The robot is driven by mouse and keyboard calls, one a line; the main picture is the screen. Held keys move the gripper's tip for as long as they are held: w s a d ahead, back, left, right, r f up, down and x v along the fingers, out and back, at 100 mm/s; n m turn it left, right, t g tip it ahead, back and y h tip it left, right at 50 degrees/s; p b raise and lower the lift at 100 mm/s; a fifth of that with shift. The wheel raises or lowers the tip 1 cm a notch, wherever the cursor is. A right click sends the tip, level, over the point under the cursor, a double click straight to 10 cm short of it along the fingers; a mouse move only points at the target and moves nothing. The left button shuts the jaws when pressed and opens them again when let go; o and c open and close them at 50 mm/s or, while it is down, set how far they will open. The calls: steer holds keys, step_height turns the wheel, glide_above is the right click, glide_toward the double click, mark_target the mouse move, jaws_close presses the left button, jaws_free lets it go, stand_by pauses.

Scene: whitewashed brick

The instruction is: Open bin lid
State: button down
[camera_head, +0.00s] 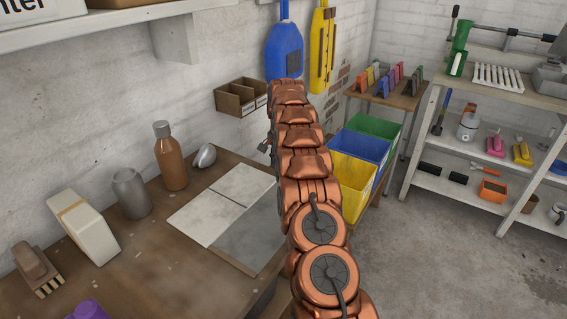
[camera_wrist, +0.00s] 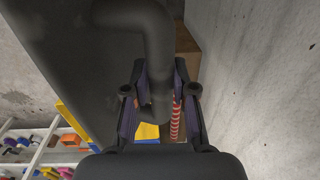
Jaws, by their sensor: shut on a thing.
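In the wrist view, my gripper (camera_wrist: 160,98) has its two fingers on either side of a dark grey bent bar (camera_wrist: 156,50) and is shut on it. The bar looks like a handle and runs up from between the fingers, then bends left. A broad dark grey panel (camera_wrist: 65,50) lies behind it at the left; it may be the lid, but I cannot tell how far it is raised. In the head view, my copper-coloured arm reaches away toward the wall and hides the gripper and bar.
Yellow (camera_head: 352,188), blue (camera_head: 366,149) and green (camera_head: 377,128) bins stand right of my arm. A brown workbench (camera_head: 150,270) with bottles and tiles lies to the left. White shelving (camera_head: 418,145) holds tools at right. The floor (camera_head: 450,270) between is clear.

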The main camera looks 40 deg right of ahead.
steer(key=shift+w+a+f, duration=0.1)
steer(key=shift+w+a, duration=0.35)
steer(key=shift+w, duration=0.4)
steer(key=c, duration=0.9)
jaws_free()
steer(key=shift+c, duration=0.2)
steer(key=shift+d, duration=0.1)
steer(key=shift+r, duration=0.25)
step_height(320, 180, up, 7)
steer(key=shift+s, duration=0.2)
steer(key=shift+s+d, duration=0.1)
